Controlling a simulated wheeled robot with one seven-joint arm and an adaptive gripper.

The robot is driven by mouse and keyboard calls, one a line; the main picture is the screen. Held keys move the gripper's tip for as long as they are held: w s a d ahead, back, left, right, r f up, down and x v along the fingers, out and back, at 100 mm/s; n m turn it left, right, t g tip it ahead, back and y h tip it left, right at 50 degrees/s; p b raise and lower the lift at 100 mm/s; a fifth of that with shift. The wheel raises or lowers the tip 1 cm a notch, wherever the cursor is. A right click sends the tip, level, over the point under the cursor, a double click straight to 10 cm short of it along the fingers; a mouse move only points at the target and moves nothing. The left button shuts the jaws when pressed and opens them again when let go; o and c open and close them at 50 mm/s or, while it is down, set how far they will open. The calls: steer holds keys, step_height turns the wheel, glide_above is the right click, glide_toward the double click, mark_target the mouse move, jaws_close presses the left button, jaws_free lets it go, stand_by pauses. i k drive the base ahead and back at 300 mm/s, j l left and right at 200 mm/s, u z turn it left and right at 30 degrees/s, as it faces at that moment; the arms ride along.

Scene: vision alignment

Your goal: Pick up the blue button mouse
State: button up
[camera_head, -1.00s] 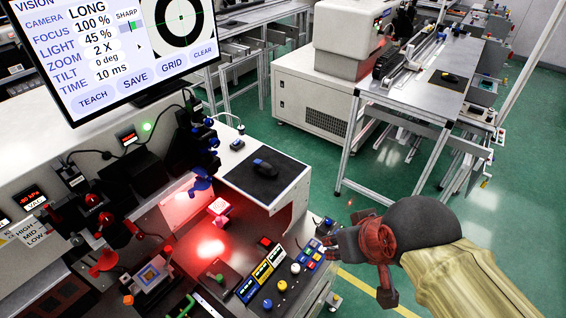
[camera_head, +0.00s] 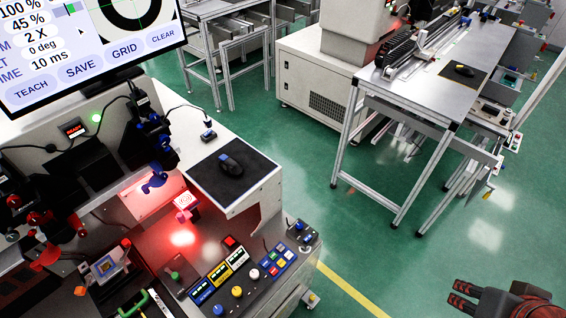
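A dark mouse (camera_head: 231,165) with a faint bluish tint lies on a black pad (camera_head: 205,182) on the white bench top, left of centre. A second dark mouse (camera_head: 464,70), with a yellowish spot, lies on a dark pad on the metal table at the upper right. My gripper (camera_head: 462,295) is at the bottom right corner, far right of and nearer than the bench mouse. Its dark reddish fingers point left and touch nothing. Their opening is not clear.
A button panel (camera_head: 240,272) with coloured knobs stands in front of the bench mouse. A monitor (camera_head: 95,50) hangs at the upper left. A small dark device (camera_head: 208,135) sits behind the pad. Green floor (camera_head: 400,260) lies open between bench and gripper.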

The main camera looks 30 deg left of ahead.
mark_target(232, 167)
steer(key=i+l, duration=1)
steer(key=i, duration=0.15)
steer(key=i+j+u, duration=0.15)
steer(key=u, duration=0.25)
steer(key=i+u, duration=0.3)
steer(key=u, duration=0.15)
steer(key=i+u, duration=0.25)
steer(key=u, duration=0.15)
steer(key=i+l+u, duration=0.1)
steer(key=u, duration=0.3)
steer(key=i+l+u, duration=0.25)
steer(key=u, duration=0.2)
steer(key=i+u, duration=0.3)
steer(key=u, duration=0.15)
steer(key=i+l+u, duration=0.1)
steer(key=i+u, duration=0.15)
steer(key=u, duration=0.2)
steer(key=i+l+u, duration=0.2)
steer(key=u, duration=0.25)
steer(key=i+l+u, duration=0.25)
steer(key=u, duration=0.2)
steer(key=i+l+u, duration=0.2)
steer(key=l, duration=0.15)
